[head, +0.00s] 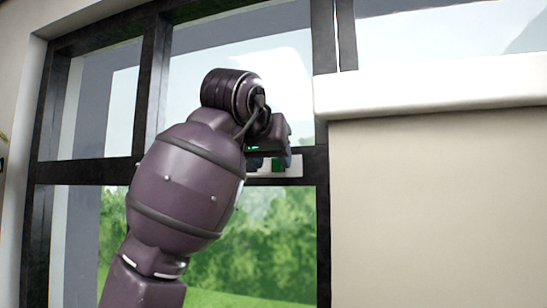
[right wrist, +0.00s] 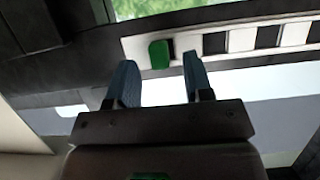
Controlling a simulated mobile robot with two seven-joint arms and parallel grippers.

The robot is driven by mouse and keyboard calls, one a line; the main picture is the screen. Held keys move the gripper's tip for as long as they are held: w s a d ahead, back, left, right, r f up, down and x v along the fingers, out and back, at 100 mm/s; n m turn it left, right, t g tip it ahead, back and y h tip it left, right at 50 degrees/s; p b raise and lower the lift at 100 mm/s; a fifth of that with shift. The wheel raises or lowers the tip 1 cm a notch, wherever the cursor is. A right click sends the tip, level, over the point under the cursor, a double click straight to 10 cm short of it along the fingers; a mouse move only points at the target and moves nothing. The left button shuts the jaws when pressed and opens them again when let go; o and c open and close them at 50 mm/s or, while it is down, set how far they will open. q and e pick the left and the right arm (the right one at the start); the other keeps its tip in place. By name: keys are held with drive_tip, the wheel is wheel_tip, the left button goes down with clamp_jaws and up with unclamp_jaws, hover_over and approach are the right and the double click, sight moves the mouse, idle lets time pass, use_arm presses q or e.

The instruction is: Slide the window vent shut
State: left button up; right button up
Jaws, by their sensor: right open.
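The window vent (right wrist: 262,40) is a pale strip set in the dark window frame, with a row of dark and light slots, several of them showing dark. Its green tab (right wrist: 159,54) stands near the left end of the strip in the right wrist view. My right gripper (right wrist: 158,68) is open, with one blue-grey finger on each side of the tab and visible gaps; it does not clasp it. In the head view the vent (head: 294,166) and tab (head: 278,165) show partly, behind my right gripper (head: 266,160). My left gripper is not in view.
Dark window bars (head: 322,130) surround the glass panes. A pale wall panel with a white ledge (head: 430,97) stands to the right of the vent in the head view. Green bushes (head: 280,240) show outside through the lower pane.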

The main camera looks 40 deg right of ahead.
drive_tip(key=shift+x, duration=0.85)
clamp_jaws()
